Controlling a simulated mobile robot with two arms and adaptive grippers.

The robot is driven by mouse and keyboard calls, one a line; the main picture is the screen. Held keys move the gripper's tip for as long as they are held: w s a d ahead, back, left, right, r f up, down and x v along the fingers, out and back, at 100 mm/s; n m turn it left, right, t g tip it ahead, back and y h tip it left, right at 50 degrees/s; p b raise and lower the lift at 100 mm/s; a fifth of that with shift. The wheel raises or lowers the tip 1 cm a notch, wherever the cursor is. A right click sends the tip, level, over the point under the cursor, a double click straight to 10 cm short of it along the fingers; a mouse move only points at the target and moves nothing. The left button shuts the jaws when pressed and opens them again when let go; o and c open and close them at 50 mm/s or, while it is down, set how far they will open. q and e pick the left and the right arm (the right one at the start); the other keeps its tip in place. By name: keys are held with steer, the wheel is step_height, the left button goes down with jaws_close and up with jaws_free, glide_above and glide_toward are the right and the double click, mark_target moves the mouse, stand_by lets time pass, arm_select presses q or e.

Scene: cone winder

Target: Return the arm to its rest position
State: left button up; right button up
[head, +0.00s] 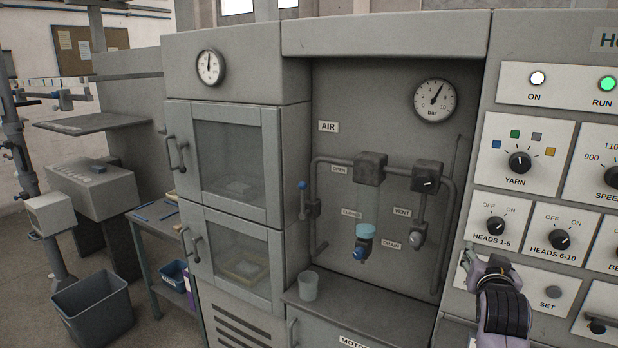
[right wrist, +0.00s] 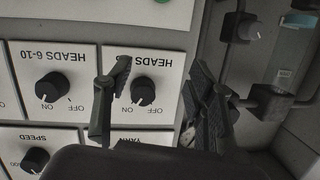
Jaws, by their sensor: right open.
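My right gripper (head: 470,262) is in front of the lower left of the control panel, just below the HEADS 1-5 knob (head: 495,226). In the right wrist view the picture is upside down and the gripper (right wrist: 160,85) has its two dark fingers spread, with nothing between them. The HEADS 1-5 knob (right wrist: 143,92) shows beside the left finger there, apart from the fingers as far as I can tell. My right forearm comes in from the lower right. My left gripper is not in view.
The HEADS 6-10 knob (head: 560,239) and SET button (head: 549,292) are close by. Left of the gripper, a recess holds pipes, valves, a pressure gauge (head: 435,99) and a cup (head: 308,286) on its ledge. The green RUN lamp (head: 607,84) is lit. Cabinet doors (head: 238,257) are farther left.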

steer(key=s+a+f+n+g+y, duration=0.2)
steer(key=s+a+f, duration=0.3)
steer(key=s+f, duration=0.4)
steer(key=s+a+f+n+g+y, duration=0.2)
steer(key=s+a+f+n+g, duration=0.15)
steer(key=s+f, duration=0.55)
steer(key=s+a+f+n+g+y, duration=0.1)
steer(key=s+a+f+g, duration=0.3)
steer(key=s, duration=0.6)
steer(key=s+a+f+n+g+y, duration=0.1)
steer(key=s+a+f+n+y, duration=0.1)
steer(key=s+a+f, duration=0.6)
steer(key=s+d+f+g+b, duration=0.1)
steer(key=s+f, duration=0.2)
steer(key=f, duration=1.1)
steer(key=s+d+f+g+b, duration=0.1)
steer(key=s+f, duration=0.2)
steer(key=f, duration=1.2)
steer(key=s+d+f, duration=0.3)
steer(key=s+f, duration=1.1)
steer(key=s, duration=0.1)
steer(key=shift+s+f+g+b, duration=0.15)
steer(key=shift+f+g+b, duration=0.15)
steer(key=shift+g+b, duration=0.15)
